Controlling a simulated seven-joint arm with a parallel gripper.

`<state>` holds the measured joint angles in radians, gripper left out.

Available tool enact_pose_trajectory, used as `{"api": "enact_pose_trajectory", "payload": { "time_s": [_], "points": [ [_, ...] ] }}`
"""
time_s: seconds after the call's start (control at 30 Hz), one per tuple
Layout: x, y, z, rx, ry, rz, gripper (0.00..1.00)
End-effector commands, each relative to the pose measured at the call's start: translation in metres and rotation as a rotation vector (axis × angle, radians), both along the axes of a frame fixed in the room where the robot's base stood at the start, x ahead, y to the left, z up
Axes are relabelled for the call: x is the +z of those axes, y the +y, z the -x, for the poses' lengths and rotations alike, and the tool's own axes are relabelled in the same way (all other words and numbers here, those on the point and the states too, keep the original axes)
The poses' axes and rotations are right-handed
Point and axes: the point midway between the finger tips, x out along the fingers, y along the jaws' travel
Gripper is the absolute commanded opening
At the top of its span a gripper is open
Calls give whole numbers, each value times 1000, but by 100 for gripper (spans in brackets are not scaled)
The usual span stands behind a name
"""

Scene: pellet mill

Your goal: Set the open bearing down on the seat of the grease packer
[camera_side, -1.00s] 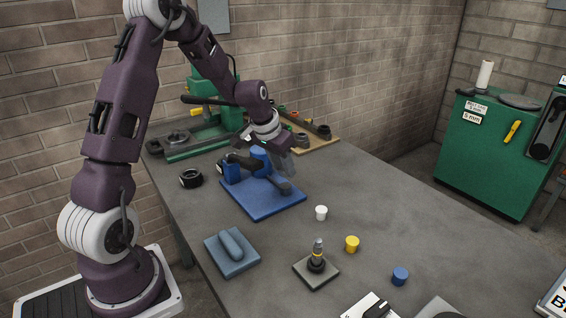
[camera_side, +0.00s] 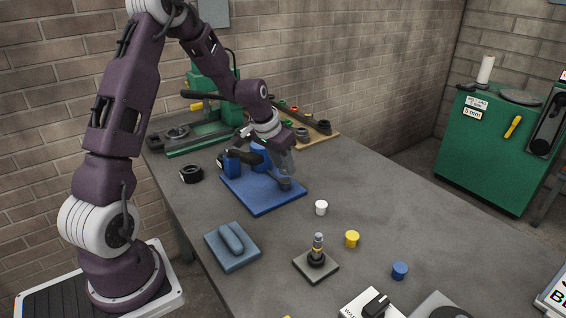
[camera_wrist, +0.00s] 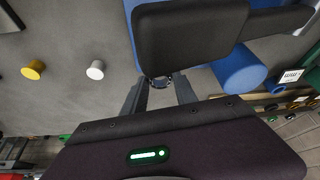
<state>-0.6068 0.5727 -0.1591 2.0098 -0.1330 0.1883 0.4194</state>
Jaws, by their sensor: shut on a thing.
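The grease packer has a blue base plate (camera_side: 262,203), blue upright parts (camera_side: 232,165) and a dark arm. In the side view my gripper (camera_side: 285,180) points down over the right part of the plate, low and close to the dark seat area (camera_side: 284,185). In the wrist view my gripper (camera_wrist: 160,84) is shut on a small dark ring, the open bearing (camera_wrist: 160,80), between the fingertips. The packer's dark arm (camera_wrist: 190,38) and blue cylinder (camera_wrist: 238,72) sit beside it. The seat is mostly hidden, and I cannot tell whether the bearing touches it.
A black ring (camera_side: 191,174) lies left of the packer. White (camera_side: 321,207), yellow (camera_side: 352,239) and blue (camera_side: 400,271) caps stand to the right. A blue-grey block (camera_side: 232,246) and a post on a plate (camera_side: 316,262) are nearer. A green machine (camera_side: 205,135) stands behind.

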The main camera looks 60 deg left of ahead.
Motion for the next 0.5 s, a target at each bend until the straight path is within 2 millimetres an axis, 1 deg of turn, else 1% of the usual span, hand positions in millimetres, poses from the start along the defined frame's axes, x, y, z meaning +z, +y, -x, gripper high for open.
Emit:
{"api": "enact_pose_trajectory", "payload": {
  "time_s": [0.17,0.5],
  "points": [
    [-1,0,0,0,0,0,0],
    [-14,0,0,0,0,0,0]
  ]
}}
